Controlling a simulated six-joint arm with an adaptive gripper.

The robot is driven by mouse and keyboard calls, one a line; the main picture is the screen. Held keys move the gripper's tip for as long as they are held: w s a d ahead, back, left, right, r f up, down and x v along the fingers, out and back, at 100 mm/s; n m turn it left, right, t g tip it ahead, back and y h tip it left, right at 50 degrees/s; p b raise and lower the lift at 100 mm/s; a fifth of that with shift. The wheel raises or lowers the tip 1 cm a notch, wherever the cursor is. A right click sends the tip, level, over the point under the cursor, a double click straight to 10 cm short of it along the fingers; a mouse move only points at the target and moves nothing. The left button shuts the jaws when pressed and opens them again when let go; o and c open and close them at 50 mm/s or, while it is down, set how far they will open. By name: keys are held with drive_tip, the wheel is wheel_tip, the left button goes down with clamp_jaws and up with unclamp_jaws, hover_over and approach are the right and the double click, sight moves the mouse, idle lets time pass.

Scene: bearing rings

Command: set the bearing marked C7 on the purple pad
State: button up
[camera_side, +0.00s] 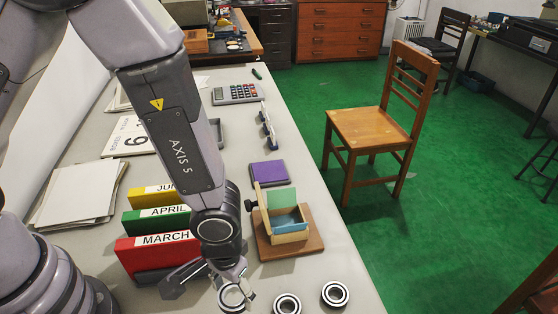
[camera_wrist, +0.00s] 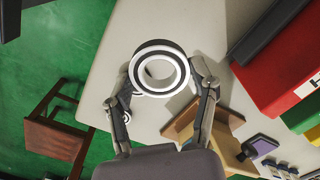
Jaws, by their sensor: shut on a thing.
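My gripper (camera_side: 234,284) is shut on a black and silver bearing ring (camera_side: 230,308) near the front of the table. In the wrist view the held bearing (camera_wrist: 158,48) sits between the two fingertips of my gripper (camera_wrist: 160,82). I cannot read a C7 mark on it, and I cannot tell whether it is clear of the table. Two more bearings stand to its right, one nearer (camera_side: 287,304) and one farther right (camera_side: 335,294); their marks are not readable. The purple pad (camera_side: 268,172) lies flat and bare farther back, apart from my gripper.
A wooden stand with an open box (camera_side: 290,240) stands between my gripper and the pad. Red (camera_side: 150,255), green and yellow month blocks stand to the left. A calculator (camera_side: 236,94), a grey tray and a blue-white rack lie beyond the pad. The table's right edge is close.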

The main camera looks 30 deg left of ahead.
drive_tip(key=r, duration=0.5)
drive_tip(key=shift+w, duration=0.4)
drive_tip(key=w+n, duration=0.3)
drive_tip(key=w, duration=0.9)
drive_tip(key=n, duration=0.7)
hover_over(269, 170)
drive_tip(key=shift+f, duration=6.2)
drive_tip(key=shift+f, duration=0.55)
